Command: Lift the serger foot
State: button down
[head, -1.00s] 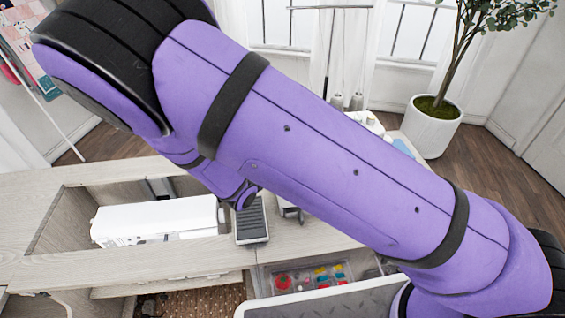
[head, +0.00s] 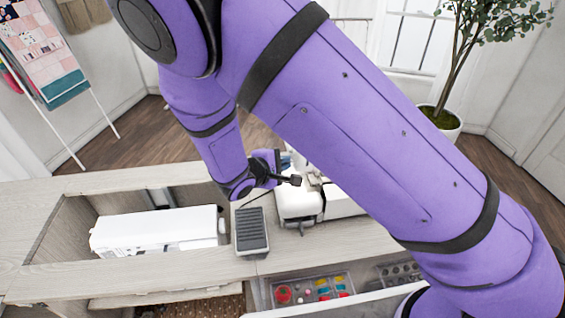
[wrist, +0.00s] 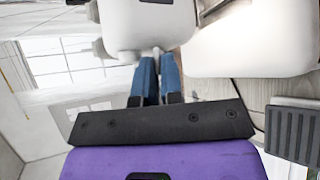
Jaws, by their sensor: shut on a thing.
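The serger (head: 300,205) is a white machine on the cabinet top, right of the foot pedal, and is partly hidden by my arm in the head view. In the wrist view, its white body (wrist: 150,25) fills the top middle. My gripper (wrist: 157,58) has two blue fingers close together, their tips against the serger's edge. They are shut on a small part there, seemingly the serger foot's lever, which is mostly hidden between the tips. The foot itself cannot be made out.
A grey foot pedal (head: 252,232) sits left of the serger, close to my wrist. A white sewing machine (head: 155,232) lies in the open cabinet well. An open drawer (head: 312,290) of notions is in front. A potted plant (head: 440,122) stands behind.

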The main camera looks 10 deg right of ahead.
jog(key=c, duration=1.3)
grip_release()
jog(key=shift+o, duration=0.2)
jog(key=v, duration=1)
jog(key=shift+s+a+r, duration=0.2)
jog(key=shift+s+a, duration=0.05)
jog(key=shift+a, duration=0.05)
jog(key=s+d+r+m+g+y, duration=0.2)
jog(key=d+r+m+g, duration=0.2)
jog(key=d+r, duration=0.5)
jog(key=s+d+r+m+g+y, duration=0.2)
jog(key=d+r+m+g, duration=0.15)
jog(key=d+r, duration=0.55)
jog(key=s+d+r+m+t+y, duration=0.2)
jog(key=s+d+r, duration=0.3)
jog(key=s, duration=0.3)
jog(key=s+d+r+m+t+y, duration=0.2)
jog(key=s+d+r+m+y, duration=0.1)
jog(key=s, duration=0.5)
notch_tip(320, 180, up, 3)
jog(key=d+y, duration=0.1)
jog(key=d, duration=0.1)
jog(key=shift+d+f, duration=0.2)
jog(key=shift+d, duration=0.15)
